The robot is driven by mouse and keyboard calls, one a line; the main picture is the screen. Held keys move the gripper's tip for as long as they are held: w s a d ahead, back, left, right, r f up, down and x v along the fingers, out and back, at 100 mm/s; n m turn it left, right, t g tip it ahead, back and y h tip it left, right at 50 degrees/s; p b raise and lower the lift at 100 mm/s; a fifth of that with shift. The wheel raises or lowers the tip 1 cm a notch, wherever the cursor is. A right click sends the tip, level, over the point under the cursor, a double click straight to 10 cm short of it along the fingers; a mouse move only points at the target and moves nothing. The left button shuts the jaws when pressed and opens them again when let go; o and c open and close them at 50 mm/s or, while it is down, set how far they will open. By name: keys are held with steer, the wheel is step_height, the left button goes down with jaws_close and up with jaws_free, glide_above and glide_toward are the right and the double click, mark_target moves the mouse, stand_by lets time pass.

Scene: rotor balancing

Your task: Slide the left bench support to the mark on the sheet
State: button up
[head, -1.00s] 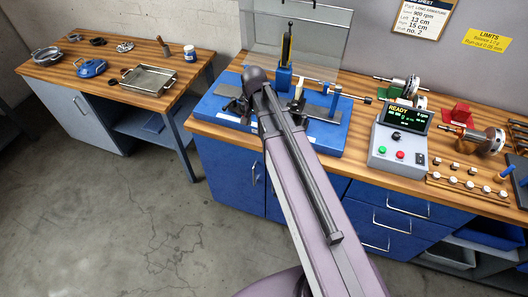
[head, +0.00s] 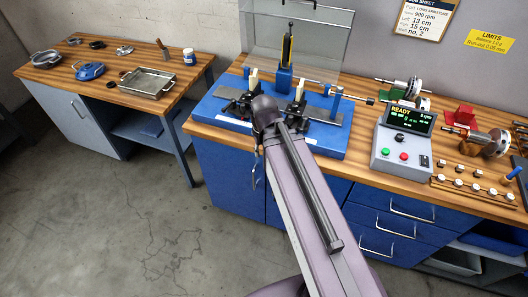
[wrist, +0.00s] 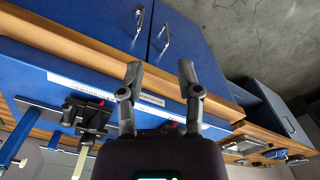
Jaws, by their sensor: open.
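The blue balancing bench (head: 320,140) stands on the wooden worktop. The left bench support (head: 236,106) is a dark clamp on its rail, left of my wrist, with a cream upright. The right support (head: 297,108) stands further right, also with a cream upright. In the wrist view my gripper (wrist: 160,82) is open and empty, its two fingers apart in front of the bench's front edge. A dark support with a red pointer (wrist: 92,115) shows left of the fingers; another red pointer shows beside the right finger, its support mostly hidden by my gripper's body. The job sheet (head: 428,17) reads Left 13 cm.
A white scale strip (wrist: 80,84) runs along the bench front. The control box (head: 402,140) showing READY and rotors on stands are to the right. A clear shield (head: 262,35) rises behind. A side table (head: 50,70) with trays stands left; floor between is clear.

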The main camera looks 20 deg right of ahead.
stand_by(0.3)
step_height(320, 180, up, 10)
steer(key=m+p, duration=1)
steer(key=m, duration=0.6)
glide_above(242, 105)
steer(key=shift+d+f, duration=0.15)
steer(key=shift+f, duration=0.05)
steer(key=shift+f+b, duration=0.15)
steer(key=shift+b, duration=0.2)
step_height(242, 105, down, 14)
steer(key=b, duration=1.3)
steer(key=shift+r, duration=0.25)
steer(key=shift+c, duration=0.3)
jaws_close()
